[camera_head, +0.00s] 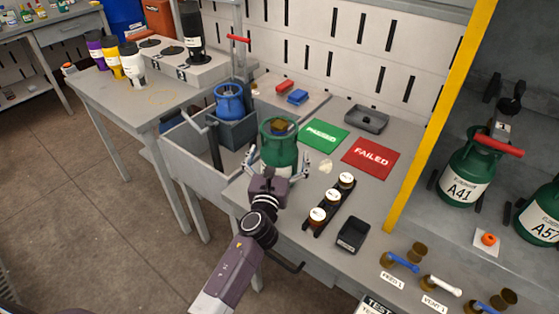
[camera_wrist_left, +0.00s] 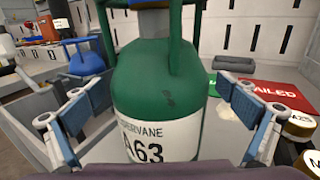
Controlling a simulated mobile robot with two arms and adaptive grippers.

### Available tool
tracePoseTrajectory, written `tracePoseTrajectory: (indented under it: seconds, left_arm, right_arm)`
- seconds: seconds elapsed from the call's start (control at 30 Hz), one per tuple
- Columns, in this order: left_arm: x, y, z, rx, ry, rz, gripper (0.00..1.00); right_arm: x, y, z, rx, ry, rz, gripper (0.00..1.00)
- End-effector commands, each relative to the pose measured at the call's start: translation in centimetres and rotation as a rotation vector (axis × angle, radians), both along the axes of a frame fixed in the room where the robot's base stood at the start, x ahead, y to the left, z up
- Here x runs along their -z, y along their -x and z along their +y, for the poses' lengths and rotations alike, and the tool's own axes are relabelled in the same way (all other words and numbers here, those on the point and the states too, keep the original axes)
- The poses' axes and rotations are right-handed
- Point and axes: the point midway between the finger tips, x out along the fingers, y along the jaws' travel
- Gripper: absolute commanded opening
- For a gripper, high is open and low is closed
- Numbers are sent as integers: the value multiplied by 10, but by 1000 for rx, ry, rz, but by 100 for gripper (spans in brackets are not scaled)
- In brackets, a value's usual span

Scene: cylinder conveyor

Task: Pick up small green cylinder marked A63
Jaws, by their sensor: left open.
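The small green cylinder (camera_head: 279,148) stands upright on the grey bench near its left edge. In the left wrist view the cylinder (camera_wrist_left: 158,95) fills the middle, and its white label reads A63. My left gripper (camera_head: 278,170) is open, with one finger on each side of the cylinder. In the left wrist view its blue finger pads (camera_wrist_left: 165,115) stand apart from the cylinder, with gaps on both sides. The cylinder's base is hidden behind the gripper. My right gripper is not seen.
A green mat (camera_head: 324,135) and a red FAILED mat (camera_head: 370,158) lie right of the cylinder. A blue cylinder (camera_head: 229,101) stands behind left. Larger green cylinders (camera_head: 466,178) stand far right.

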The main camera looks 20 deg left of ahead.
Motion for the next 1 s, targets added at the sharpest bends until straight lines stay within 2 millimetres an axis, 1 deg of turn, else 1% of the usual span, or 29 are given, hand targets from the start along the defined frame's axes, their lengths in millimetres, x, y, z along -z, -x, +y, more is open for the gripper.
tracePoseTrajectory:
  seconds: [0.23, 0.27, 0.97, 1.0]
  left_arm:
    - [1, -2, 0, 0, 0, 1, 99]
    - [1, -2, 0, 0, 0, 1, 97]
    - [0, -2, 0, 0, 1, 1, 20]
    - [-9, -4, -1, 4, -1, -15, 20]
  right_arm:
    - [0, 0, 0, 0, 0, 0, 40]
    - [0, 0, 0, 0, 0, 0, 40]
    - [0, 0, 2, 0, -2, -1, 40]
    - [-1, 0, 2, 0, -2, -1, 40]
